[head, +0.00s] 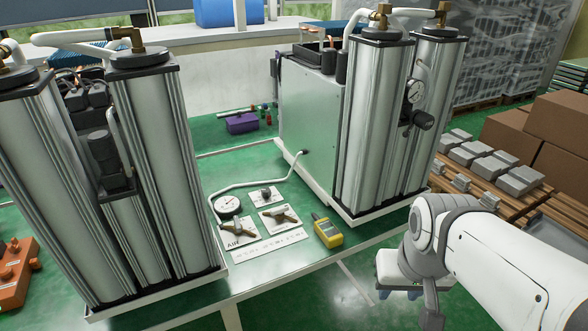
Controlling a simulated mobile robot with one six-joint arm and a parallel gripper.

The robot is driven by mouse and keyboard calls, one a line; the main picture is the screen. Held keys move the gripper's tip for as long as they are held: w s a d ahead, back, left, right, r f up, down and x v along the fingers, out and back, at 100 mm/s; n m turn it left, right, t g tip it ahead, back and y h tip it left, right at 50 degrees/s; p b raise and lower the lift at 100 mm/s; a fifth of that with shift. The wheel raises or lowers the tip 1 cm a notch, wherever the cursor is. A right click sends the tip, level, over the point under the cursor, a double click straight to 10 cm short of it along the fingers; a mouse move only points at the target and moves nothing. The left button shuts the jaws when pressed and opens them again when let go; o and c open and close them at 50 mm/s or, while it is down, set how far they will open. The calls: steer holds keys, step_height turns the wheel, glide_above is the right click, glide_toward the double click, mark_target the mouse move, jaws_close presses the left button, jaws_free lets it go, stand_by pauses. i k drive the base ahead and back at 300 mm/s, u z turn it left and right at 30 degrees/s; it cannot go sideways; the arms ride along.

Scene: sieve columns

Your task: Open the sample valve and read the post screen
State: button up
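Two small valves with brass-coloured handles, one (236,231) on a card reading "AIR" and one (279,216) on another card, sit on the green bench between the two column units. I cannot tell which is the sample valve, or whether either is open. A yellow handheld meter (327,231) lies to their right; its screen is too small to read. No post screen can be clearly picked out. My gripper (399,291) is at the lower right beyond the bench's front edge, apart from the valves. Its fingers are partly hidden by my arm and too unclear to judge.
Tall column units stand left (160,170) and right (372,130). A round dial gauge (227,206), a dark knob (265,193) and a white hose (250,184) are near the valves. Cartons (555,120) and grey blocks on a pallet stand at right. Bare bench lies in front.

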mark_target(281, 209)
steer(key=i, duration=1)
